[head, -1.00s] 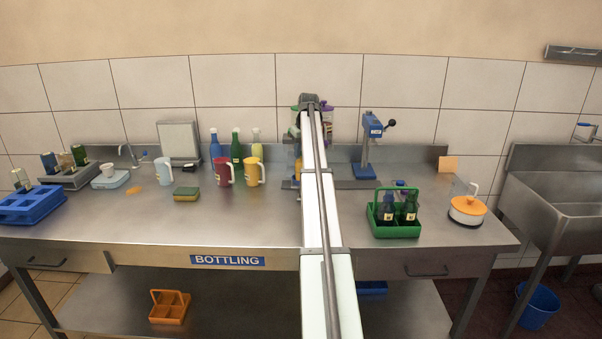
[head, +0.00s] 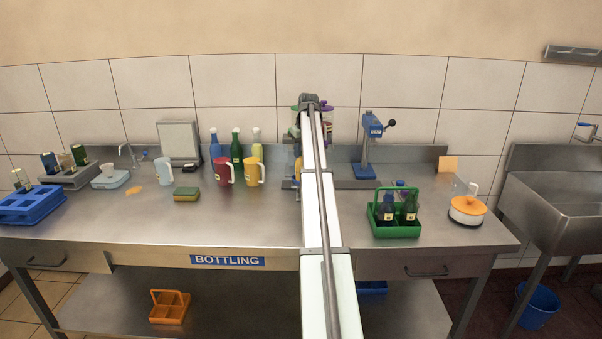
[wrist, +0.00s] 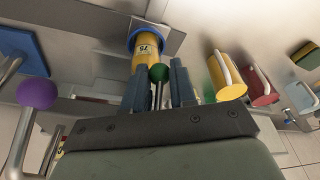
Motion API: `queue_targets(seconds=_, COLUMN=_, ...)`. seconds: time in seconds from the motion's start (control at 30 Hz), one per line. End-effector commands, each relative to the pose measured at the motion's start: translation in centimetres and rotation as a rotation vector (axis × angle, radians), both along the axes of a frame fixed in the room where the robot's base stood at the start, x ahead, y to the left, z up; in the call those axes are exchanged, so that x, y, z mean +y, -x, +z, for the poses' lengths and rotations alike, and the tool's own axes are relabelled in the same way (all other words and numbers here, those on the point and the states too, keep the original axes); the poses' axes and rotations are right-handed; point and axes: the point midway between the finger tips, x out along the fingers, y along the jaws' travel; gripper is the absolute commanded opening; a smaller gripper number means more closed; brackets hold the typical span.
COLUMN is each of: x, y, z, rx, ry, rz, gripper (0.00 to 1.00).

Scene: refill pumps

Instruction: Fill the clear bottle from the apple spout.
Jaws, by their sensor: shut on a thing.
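In the wrist view my gripper (wrist: 160,82) is shut on a lever with a green ball knob (wrist: 158,73). The knob shows between the fingertips. Just beyond it is a yellow-looking container (wrist: 146,58) with a "75" label and a blue ring at its far end. It may be the clear bottle with yellow liquid in it, but I cannot tell for sure. A second lever with a purple knob (wrist: 37,94) is at the left. In the head view my arm hides most of the dispenser; part of a purple-lidded jar (head: 327,112) shows behind it. The spout is not clearly visible.
A yellow mug (head: 254,172) and a red mug (head: 224,172) stand left of my arm. A blue press (head: 367,150) and a green crate (head: 395,231) holding bottles stand to its right. The front middle-left of the bench (head: 220,227) is clear.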

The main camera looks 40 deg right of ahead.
Motion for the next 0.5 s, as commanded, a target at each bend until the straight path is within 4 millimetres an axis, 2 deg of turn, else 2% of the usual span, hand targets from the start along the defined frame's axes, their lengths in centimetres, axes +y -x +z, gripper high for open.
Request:
queue_targets(seconds=0.27, x=0.1, y=0.1, z=-0.1, rx=0.003, ry=-0.003, rz=0.000, gripper=0.07)
queue_targets(seconds=0.5, x=0.0, y=0.0, z=1.7, rx=0.003, ry=-0.002, rz=0.000, gripper=0.07)
